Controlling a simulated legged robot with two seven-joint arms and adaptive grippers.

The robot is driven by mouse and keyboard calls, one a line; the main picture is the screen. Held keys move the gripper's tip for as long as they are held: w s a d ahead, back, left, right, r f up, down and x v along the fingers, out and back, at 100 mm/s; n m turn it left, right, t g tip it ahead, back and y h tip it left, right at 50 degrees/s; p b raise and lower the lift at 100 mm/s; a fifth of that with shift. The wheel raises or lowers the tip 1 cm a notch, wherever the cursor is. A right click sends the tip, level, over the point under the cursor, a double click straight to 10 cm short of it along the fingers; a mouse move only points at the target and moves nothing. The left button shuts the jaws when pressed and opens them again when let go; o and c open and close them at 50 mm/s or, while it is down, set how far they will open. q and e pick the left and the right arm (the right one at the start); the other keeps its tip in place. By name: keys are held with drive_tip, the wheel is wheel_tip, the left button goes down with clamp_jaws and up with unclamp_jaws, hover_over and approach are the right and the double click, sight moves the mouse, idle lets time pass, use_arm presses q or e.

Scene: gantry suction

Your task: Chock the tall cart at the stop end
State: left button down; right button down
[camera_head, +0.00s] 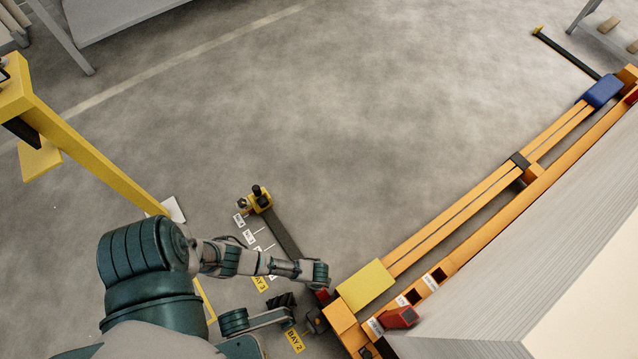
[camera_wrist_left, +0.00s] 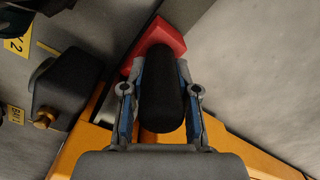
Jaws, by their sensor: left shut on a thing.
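My left gripper (camera_head: 316,274) reaches in from the left beside the near end of the orange frame. In the left wrist view its jaws (camera_wrist_left: 160,110) are shut on the black handle (camera_wrist_left: 162,85) of a red chock (camera_wrist_left: 158,42). Only a small red part of this chock (camera_head: 323,295) shows below the gripper in the head view. I cannot tell whether it touches the floor. A tall grey ribbed load (camera_head: 520,260) stands at the right on the orange frame, seemingly the tall cart. A second red chock-like block (camera_head: 400,317) sits by the frame's labels. My right gripper is not in view.
A yellow plate (camera_head: 366,286) covers the frame's near end; a blue block (camera_head: 603,91) is at its far end. A dark floor bar (camera_head: 282,234) has a yellow fitting (camera_head: 259,198). A dark knobbed block (camera_wrist_left: 68,80) is close to the gripper. The middle floor is clear.

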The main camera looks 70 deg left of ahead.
use_arm(q)
drive_tip(key=shift+w, duration=0.1)
drive_tip(key=shift+f, duration=0.2)
drive_tip(key=c, duration=0.8)
unclamp_jaws()
wheel_tip(320, 180, up, 12)
drive_tip(key=shift+f, duration=0.1)
